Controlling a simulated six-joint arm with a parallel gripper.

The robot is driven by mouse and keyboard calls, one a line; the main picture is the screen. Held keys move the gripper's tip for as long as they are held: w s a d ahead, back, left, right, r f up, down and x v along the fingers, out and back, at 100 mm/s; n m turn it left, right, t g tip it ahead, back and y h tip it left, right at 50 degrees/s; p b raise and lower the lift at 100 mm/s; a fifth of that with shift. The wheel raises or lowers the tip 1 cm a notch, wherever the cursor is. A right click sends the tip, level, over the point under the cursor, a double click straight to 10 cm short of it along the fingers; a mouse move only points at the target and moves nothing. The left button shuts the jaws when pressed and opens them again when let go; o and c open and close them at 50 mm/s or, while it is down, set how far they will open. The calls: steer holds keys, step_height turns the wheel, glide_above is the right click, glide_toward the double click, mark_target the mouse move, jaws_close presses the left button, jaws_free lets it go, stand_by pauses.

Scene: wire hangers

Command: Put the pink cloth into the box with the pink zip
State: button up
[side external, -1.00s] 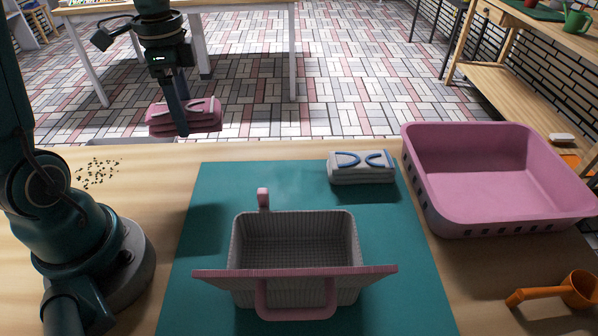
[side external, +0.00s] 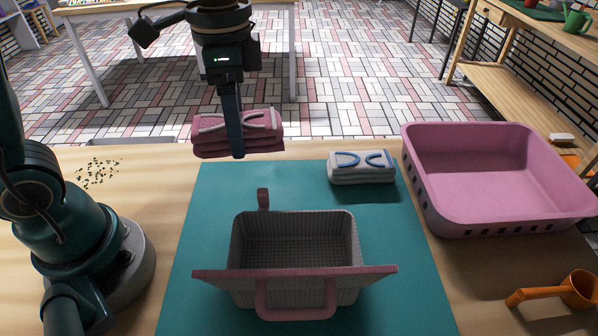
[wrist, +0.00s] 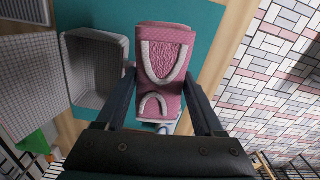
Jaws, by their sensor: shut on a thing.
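The pink cloth (side external: 264,130) is a folded bundle with white trim. My gripper (side external: 238,152) is shut on it and holds it in the air near the table's far edge, behind the box. In the wrist view the cloth (wrist: 164,72) sits between the two fingers of my gripper (wrist: 162,90). The box with the pink zip (side external: 296,215) is grey, open at the top and empty, on the teal mat. Its pink-edged lid (side external: 215,279) stands open at the front. The box (wrist: 97,70) also shows left of the cloth in the wrist view.
A folded grey cloth with blue trim (side external: 361,175) lies on the teal mat (side external: 400,270), behind and right of the box. A pink basket (side external: 490,185) stands on the right. An orange scoop (side external: 575,290) lies at the front right. Dark specks (side external: 97,172) are scattered on the left.

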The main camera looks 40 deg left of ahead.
steer(key=shift+s+d+r+m, duration=0.15)
steer(key=shift+d+m, duration=0.15)
steer(key=shift+d, duration=0.3)
steer(key=shift+s+d+f+m, duration=0.1)
steer(key=shift+d+m, duration=0.2)
steer(key=shift+d, duration=0.3)
glide_toward(294, 253)
steer(key=s+d, duration=0.2)
steer(key=shift+w+f, duration=0.1)
steer(key=shift+f, duration=1.95)
steer(key=shift+f, duration=0.1)
steer(key=shift+f, duration=0.35)
steer(key=shift+f, duration=0.1)
steer(key=o, duration=1.1)
steer(key=shift+o, duration=0.2)
